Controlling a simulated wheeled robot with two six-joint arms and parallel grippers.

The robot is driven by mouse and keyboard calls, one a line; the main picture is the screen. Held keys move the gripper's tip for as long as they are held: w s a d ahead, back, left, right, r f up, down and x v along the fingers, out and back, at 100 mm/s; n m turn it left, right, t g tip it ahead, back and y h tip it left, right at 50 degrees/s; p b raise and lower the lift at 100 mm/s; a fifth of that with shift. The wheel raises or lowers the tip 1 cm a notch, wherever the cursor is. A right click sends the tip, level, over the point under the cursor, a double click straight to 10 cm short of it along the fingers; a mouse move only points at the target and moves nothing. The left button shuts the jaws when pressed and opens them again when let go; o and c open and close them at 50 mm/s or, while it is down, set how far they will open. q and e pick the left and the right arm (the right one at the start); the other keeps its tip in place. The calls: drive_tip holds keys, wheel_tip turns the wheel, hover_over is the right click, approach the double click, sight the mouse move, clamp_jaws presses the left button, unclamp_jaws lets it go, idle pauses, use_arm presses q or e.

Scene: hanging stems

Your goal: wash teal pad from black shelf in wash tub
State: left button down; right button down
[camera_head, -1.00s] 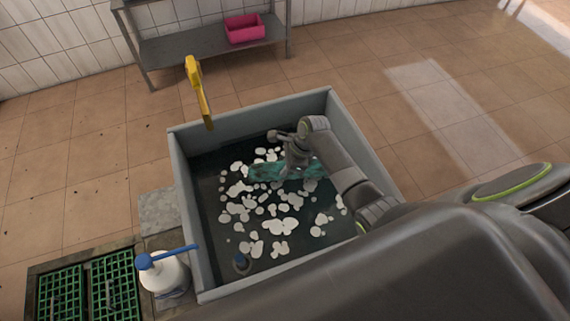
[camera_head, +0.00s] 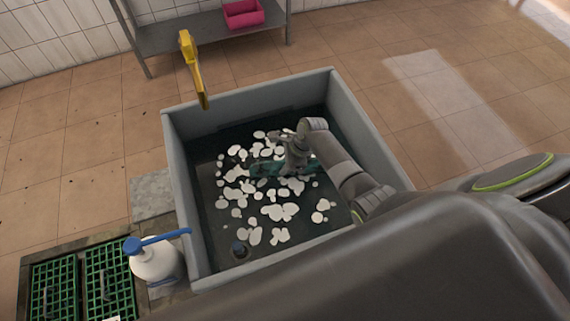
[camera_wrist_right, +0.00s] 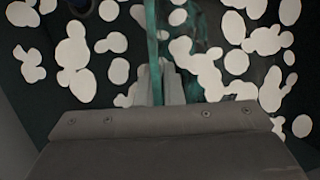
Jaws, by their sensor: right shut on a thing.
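The grey wash tub (camera_head: 177,190) holds dark water with several white foam patches on it. My right gripper (camera_head: 290,164) reaches down into the tub and is shut on the teal pad (camera_head: 268,168). The pad lies low at the water, partly covered by foam and by my gripper. In the right wrist view the pad (camera_wrist_right: 151,40) shows edge-on as a thin teal strip between the fingers (camera_wrist_right: 157,88). More teal shows blurred under the water to its right. My left gripper is not in view. The black shelf cannot be made out for certain.
A white pump bottle with a blue top (camera_head: 156,260) stands at the tub's near left corner, beside green grid trays (camera_head: 108,276). A yellow tool (camera_head: 194,70) rises beyond the far rim. A grey shelf (camera_head: 175,38) with a pink bin (camera_head: 243,13) stands behind. The right floor is clear.

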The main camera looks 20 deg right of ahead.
drive_tip(key=shift+f, duration=0.45)
drive_tip(key=shift+d, duration=0.15)
drive_tip(key=d, duration=0.5)
drive_tip(key=shift+s+d, duration=0.1)
drive_tip(key=shift+s, duration=0.1)
drive_tip(key=shift+a+r+p, duration=0.1)
drive_tip(key=shift+a+p, duration=0.25)
drive_tip(key=shift+p, duration=0.05)
drive_tip(key=a+p, duration=0.2)
drive_tip(key=a, duration=0.4)
drive_tip(key=shift+w+a, duration=0.15)
drive_tip(key=shift+w, duration=0.05)
drive_tip(key=shift+s+d, duration=0.2)
drive_tip(key=shift+d, duration=3.3)
drive_tip(key=a+p, duration=0.1)
drive_tip(key=a, duration=0.2)
drive_tip(key=a+p, duration=0.1)
drive_tip(key=a, duration=0.3)
drive_tip(key=shift+w, duration=0.2)
drive_tip(key=shift+s+d, duration=0.2)
drive_tip(key=shift+d, duration=3.35)
